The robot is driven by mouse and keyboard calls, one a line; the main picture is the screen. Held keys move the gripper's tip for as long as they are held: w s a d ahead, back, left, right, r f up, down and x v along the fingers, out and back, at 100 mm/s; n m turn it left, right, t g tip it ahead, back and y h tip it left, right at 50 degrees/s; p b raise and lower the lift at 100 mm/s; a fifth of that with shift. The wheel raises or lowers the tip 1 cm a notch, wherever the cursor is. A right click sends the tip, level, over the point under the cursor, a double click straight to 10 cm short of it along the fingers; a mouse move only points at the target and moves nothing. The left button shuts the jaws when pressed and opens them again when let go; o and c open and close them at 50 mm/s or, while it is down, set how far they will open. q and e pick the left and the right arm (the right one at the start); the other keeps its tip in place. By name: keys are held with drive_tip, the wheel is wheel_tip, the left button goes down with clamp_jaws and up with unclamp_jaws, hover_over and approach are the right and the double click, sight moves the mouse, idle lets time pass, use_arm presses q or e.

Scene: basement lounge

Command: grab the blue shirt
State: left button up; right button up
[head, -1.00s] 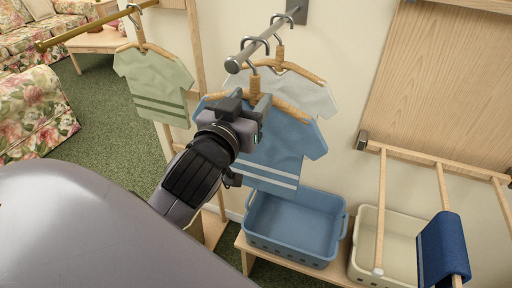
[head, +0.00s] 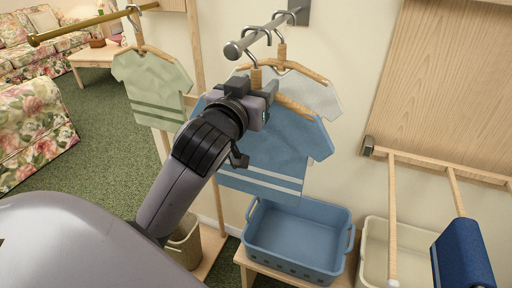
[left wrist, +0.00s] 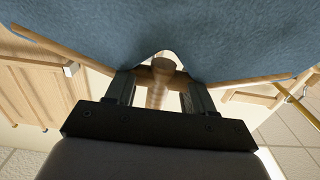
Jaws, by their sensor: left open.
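The blue shirt (head: 282,150), with pale stripes near its hem, hangs on a wooden hanger (head: 297,107) from a metal rail (head: 268,33). My left gripper (head: 262,92) is at the shirt's neck, just below the hanger's hook, and covers part of the collar and hanger. In the left wrist view the blue cloth (left wrist: 180,28) fills the top, and the hanger's round wooden neck (left wrist: 161,74) stands between the open fingers (left wrist: 160,86). I cannot tell whether either finger touches it. My right gripper is not in view.
A pale grey shirt (head: 318,96) hangs close behind the blue one. A green shirt (head: 152,85) hangs at the left. A blue basket (head: 297,235) stands below on a wooden bench, beside a cream basket (head: 375,250). A dark blue cloth (head: 462,258) hangs at the lower right.

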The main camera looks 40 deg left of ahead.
use_arm(q)
drive_tip(key=shift+x, duration=1.05)
clamp_jaws()
drive_tip(key=shift+r, duration=0.15)
